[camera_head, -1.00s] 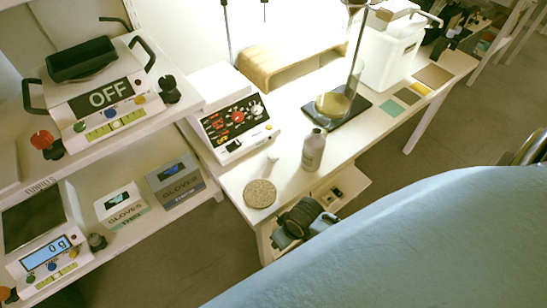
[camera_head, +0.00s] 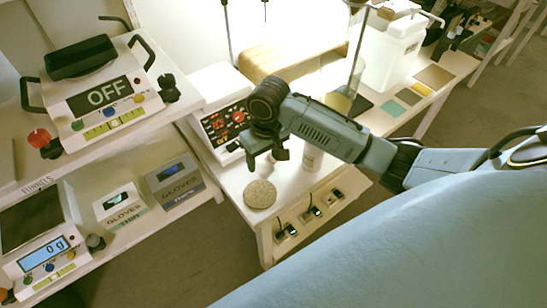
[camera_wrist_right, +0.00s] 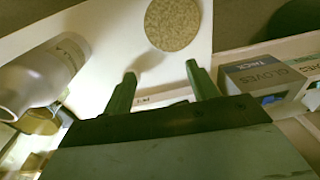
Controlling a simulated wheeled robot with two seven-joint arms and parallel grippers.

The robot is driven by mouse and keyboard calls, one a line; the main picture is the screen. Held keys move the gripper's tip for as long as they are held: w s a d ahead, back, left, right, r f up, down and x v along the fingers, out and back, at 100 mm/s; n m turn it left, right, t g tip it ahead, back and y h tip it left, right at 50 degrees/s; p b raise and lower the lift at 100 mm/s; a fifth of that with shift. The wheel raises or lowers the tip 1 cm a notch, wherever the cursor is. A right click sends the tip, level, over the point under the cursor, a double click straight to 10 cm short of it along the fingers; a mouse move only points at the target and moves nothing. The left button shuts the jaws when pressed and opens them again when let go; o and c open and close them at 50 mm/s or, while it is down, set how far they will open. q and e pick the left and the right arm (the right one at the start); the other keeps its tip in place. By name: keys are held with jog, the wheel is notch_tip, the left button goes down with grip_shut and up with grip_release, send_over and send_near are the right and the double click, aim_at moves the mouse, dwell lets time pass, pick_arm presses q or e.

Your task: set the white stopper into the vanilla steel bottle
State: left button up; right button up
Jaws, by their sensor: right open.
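My right gripper (camera_head: 266,159) is over the front part of the white table, fingers pointing down, open and apparently empty. The steel bottle (camera_head: 312,158) stands upright just right of it, partly hidden behind my right arm. In the right wrist view the bottle (camera_wrist_right: 42,78) is at the left, outside the open fingers (camera_wrist_right: 161,72). The white stopper is hidden behind the gripper in the head view. In the wrist view a faint pale shape and shadow lie between the fingertips; I cannot tell the stopper's outline. My left gripper is out of view.
A round cork mat (camera_head: 260,194) lies at the table's near corner. A white device with a red-and-black panel (camera_head: 224,122) stands behind the gripper. A glass cylinder on a dark base (camera_head: 362,104) stands farther right. Glove boxes (camera_head: 175,182) sit on the left shelf.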

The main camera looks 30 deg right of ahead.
jog(key=w+d+r+m, duration=0.2)
jog(key=w+d+r, duration=0.3)
jog(key=d, duration=0.1)
jog(key=shift+g+h, duration=0.3)
jog(key=shift+g, duration=0.1)
notch_tip(320, 180, down, 7)
jog(key=shift+f+b, duration=0.1)
jog(key=shift+b, duration=0.85)
jog(key=shift+f, duration=0.5)
jog(key=f+b, duration=0.1)
jog(key=f, duration=0.4)
jog(key=shift+s+b, duration=0.2)
jog(key=shift+b, duration=0.2)
jog(key=shift+f, duration=0.1)
jog(key=shift+a, duration=0.1)
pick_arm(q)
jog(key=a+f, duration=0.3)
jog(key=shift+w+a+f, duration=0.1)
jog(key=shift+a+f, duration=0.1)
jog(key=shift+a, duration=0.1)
pick_arm(e)
jog(key=c, duration=1.1)
